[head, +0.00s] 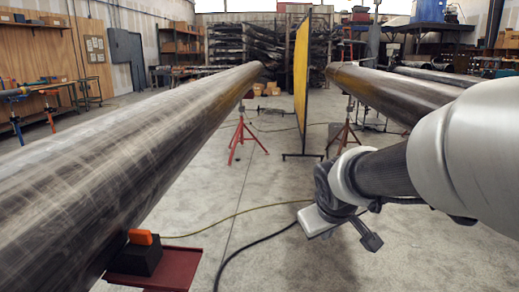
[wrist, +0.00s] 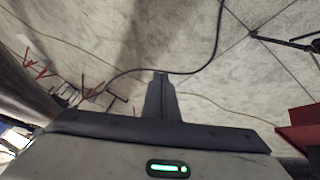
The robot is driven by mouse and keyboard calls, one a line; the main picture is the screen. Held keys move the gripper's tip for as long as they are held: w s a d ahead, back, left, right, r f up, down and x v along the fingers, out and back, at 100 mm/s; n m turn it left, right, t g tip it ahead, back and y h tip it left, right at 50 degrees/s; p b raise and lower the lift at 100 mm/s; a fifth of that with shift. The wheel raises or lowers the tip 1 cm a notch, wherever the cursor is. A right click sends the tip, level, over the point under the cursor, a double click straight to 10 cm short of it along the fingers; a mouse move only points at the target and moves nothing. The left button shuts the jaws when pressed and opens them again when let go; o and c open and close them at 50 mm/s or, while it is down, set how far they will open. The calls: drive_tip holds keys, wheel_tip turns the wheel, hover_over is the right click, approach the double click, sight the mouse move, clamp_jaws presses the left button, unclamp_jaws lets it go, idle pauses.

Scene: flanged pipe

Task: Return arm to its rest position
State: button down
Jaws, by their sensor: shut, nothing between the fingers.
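My arm comes in from the right of the head view, and my gripper (head: 371,242) hangs at its end above the concrete floor, apart from the pipes. In the wrist view my gripper (wrist: 160,76) shows its fingers together, with nothing between them. A long steel pipe (head: 120,140) runs from the lower left into the distance. A second pipe (head: 400,92) lies to the right, partly hidden behind my arm. In the wrist view, a dark curved surface fills the left edge.
A red stand (head: 155,270) with a black and orange block (head: 140,250) is at the lower left. Red tripod stands (head: 243,135) support the pipes. A yellow screen (head: 301,70) stands between them. Cables (head: 250,240) cross the otherwise open floor.

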drive_tip(key=s+a+r+m+g+y, duration=0.1)
drive_tip(key=s+r+m, duration=0.1)
drive_tip(key=s, duration=0.8)
drive_tip(key=s+r+m, duration=0.1)
drive_tip(key=s+m, duration=0.1)
drive_tip(key=s, duration=0.8)
wheel_tip(320, 180, up, 28)
drive_tip(key=p, duration=2.7)
drive_tip(key=shift+w+f, duration=0.25)
